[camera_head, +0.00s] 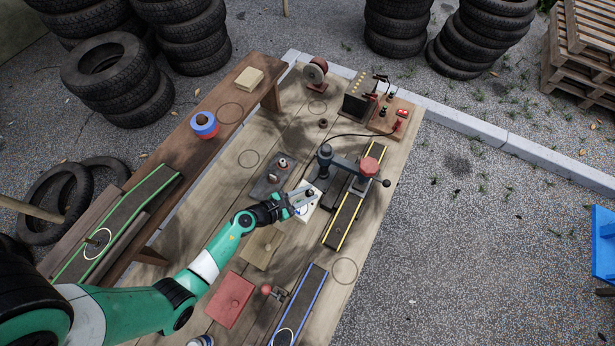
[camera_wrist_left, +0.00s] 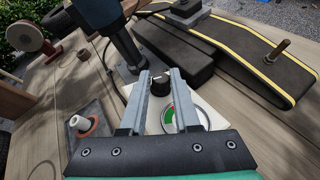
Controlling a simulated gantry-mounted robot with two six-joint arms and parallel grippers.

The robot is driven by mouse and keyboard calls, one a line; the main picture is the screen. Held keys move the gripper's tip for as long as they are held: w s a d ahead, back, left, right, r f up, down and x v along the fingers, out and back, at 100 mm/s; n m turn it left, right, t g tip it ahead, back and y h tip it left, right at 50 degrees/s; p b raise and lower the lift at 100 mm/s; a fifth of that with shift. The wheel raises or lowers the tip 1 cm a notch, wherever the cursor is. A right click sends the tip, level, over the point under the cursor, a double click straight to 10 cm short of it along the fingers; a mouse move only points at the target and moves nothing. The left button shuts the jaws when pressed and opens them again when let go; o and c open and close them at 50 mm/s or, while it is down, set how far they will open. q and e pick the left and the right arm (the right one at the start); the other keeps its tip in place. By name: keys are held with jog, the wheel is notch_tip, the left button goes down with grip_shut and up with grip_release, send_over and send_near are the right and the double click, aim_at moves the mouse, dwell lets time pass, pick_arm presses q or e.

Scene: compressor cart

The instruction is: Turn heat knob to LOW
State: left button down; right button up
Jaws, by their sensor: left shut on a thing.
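The heat knob (camera_wrist_left: 159,84) is a dark round knob with a pale mark. It sits on a white panel (camera_wrist_left: 158,120), beside a round dial face (camera_wrist_left: 170,118) with green, red and white areas. My left gripper (camera_wrist_left: 161,80) has its two grey fingers on either side of the knob and is shut on it. In the head view the left gripper (camera_head: 300,201) is over the white panel (camera_head: 309,213) and mostly hides the knob. I cannot read the knob's setting or any LOW label. My right gripper is not in view.
A grey plate with a metal peg (camera_head: 272,180) is just left. A red plate (camera_head: 230,299) lies nearer on the wooden table.

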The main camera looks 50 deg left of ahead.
pick_arm(q)
jog(key=shift+a+r+m+g+h, duration=0.2)
jog(key=shift+m+g+h, duration=0.2)
jog(key=shift+h, duration=0.2)
jog(key=shift+w+a+m+g+h+p, duration=0.15)
jog(key=shift+m+g+h+p, duration=0.15)
jog(key=shift+m+g+h, duration=0.35)
jog(key=shift+m+h, duration=0.35)
jog(key=shift+h, duration=0.2)
jog(key=shift+w+f+m+g+h+b, duration=0.15)
jog(key=shift+f+m+g+h+b, duration=0.05)
jog(key=shift+m+g+h+b, duration=0.6)
jog(key=m+g+h+b, duration=0.1)
jog(key=g+b, duration=0.1)
jog(key=b, duration=0.1)
jog(key=m+g+h+b, duration=0.1)
jog(key=g+h+b, duration=0.1)
jog(key=shift+w+a+f+m+b, duration=0.15)
jog(key=shift+m+b, duration=0.25)
jog(key=shift+r+m+g+h+b, duration=0.3)
jog(key=shift+m+g+b, duration=0.1)
jog(key=shift+g+b, duration=0.35)
jog(key=c, duration=0.6)
grip_release()
jog(key=shift+c, duration=0.2)
